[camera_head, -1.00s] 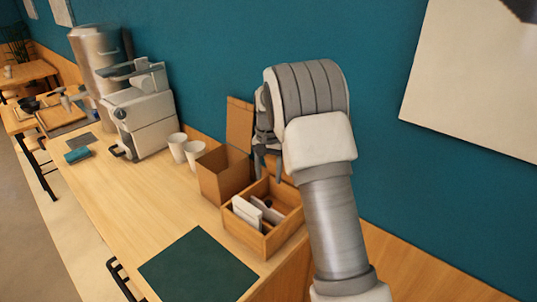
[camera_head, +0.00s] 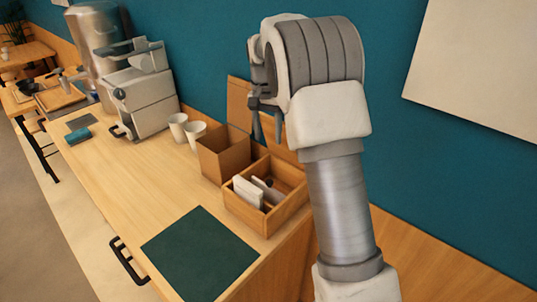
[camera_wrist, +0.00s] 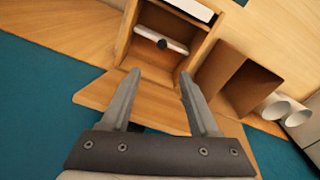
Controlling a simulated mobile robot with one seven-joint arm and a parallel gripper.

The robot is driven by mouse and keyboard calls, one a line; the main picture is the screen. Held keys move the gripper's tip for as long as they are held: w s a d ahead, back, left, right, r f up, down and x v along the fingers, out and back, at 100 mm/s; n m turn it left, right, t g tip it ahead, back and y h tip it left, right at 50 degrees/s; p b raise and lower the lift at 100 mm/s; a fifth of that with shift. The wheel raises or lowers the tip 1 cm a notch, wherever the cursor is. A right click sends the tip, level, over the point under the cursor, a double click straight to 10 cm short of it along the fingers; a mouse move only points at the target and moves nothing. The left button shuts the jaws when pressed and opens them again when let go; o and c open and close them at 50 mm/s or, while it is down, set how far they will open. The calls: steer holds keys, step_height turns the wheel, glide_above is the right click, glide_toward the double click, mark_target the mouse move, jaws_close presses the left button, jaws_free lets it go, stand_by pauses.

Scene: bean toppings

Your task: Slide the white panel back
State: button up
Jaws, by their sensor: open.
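An open wooden box (camera_head: 284,212) stands on the counter below my gripper, and it also shows in the wrist view (camera_wrist: 125,38). In it stand two white pieces: a white panel at the front (camera_head: 246,193) and a thinner white panel behind it (camera_head: 266,190). In the wrist view one white panel (camera_wrist: 191,9) is at the top edge. The other white panel (camera_wrist: 172,47) crosses the box with a dark round knob (camera_wrist: 162,43) on it. My gripper (camera_head: 265,128) is open and empty above the box's back side, its fingers (camera_wrist: 160,75) apart and not touching either panel.
A taller open brown box (camera_head: 222,158) stands directly left of the wooden box. Two white cups (camera_head: 187,130) and a coffee machine (camera_head: 143,100) are farther left. A dark green mat (camera_head: 200,253) lies in front. The wall is close behind.

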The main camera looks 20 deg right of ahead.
steer(key=s+a+f+m+t+h+b, duration=0.1)
steer(key=s+a+m+t+h+b, duration=0.1)
steer(key=s+a+m+h, duration=0.15)
glide_toward(269, 181)
steer(key=shift+y, duration=0.25)
steer(key=x, duration=0.7)
steer(key=shift+d+f+p, duration=0.3)
steer(key=shift+f, duration=0.05)
jaws_close()
stand_by(1.1)
